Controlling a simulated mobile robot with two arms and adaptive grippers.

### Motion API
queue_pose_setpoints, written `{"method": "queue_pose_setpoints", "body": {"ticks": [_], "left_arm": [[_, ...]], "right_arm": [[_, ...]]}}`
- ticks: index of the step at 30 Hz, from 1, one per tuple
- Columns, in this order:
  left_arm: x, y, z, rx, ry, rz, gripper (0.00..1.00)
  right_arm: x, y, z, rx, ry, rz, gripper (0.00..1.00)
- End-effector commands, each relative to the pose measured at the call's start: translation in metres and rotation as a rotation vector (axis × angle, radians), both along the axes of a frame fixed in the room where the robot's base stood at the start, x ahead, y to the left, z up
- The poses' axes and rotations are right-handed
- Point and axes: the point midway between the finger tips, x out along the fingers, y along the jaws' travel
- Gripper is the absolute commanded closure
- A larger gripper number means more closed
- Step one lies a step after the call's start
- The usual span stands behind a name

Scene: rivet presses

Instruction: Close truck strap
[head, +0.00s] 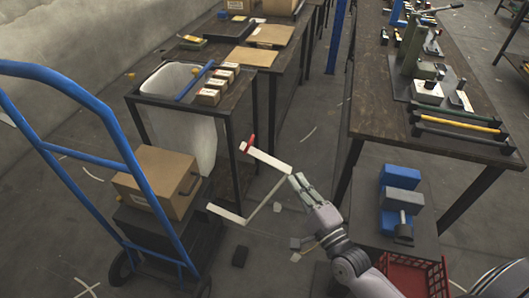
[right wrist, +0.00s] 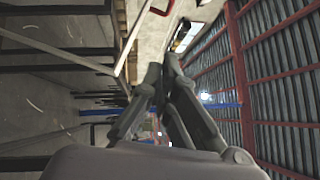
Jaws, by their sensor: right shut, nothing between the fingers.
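The blue hand truck (head: 71,159) stands at the left with a cardboard box (head: 160,184) on a dark case (head: 143,221). A pale jointed strap (head: 268,158) with a red end (head: 248,144) sticks out to the right of the truck, bent at an angle. Its lower pale end (head: 226,214) is near the truck's side; I cannot tell how it is attached. My right gripper (head: 296,180) is at the bend of the strap, shut with nothing held. In the right wrist view its fingers (right wrist: 163,85) are together, beside a pale bar (right wrist: 132,40). My left gripper is not in view.
A bench (head: 148,98) with small boxes and a blue bar stands behind the strap. A right-hand bench (head: 375,112) holds presses. Below it are blue blocks (head: 401,177) and a red crate (head: 412,276). Grey floor is open between the benches.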

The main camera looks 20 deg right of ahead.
Motion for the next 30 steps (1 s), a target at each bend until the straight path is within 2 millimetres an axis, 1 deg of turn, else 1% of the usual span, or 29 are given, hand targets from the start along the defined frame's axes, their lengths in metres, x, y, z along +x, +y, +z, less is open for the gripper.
{"method": "queue_pose_setpoints", "body": {"ticks": [5, 12, 16, 18, 21, 25, 30], "left_arm": [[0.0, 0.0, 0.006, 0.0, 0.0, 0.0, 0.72], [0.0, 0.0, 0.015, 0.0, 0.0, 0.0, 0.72], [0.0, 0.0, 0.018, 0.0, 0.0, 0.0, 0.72], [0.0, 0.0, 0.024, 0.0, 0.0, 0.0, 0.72], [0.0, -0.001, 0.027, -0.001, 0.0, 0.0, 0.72], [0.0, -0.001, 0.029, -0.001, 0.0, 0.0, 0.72], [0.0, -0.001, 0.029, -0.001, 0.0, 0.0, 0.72]], "right_arm": [[0.023, 0.004, 0.007, 0.002, -0.004, 0.0, 1.0], [0.074, 0.013, 0.015, -0.001, -0.002, 0.0, 1.0], [0.099, 0.018, 0.018, -0.001, -0.001, 0.0, 1.0], [0.104, 0.03, 0.021, 0.002, 0.001, 0.0, 1.0], [0.111, 0.039, 0.023, 0.0, 0.002, -0.001, 1.0], [0.116, 0.047, 0.024, -0.002, 0.002, 0.0, 1.0], [0.117, 0.05, 0.023, -0.004, 0.002, 0.0, 1.0]]}}
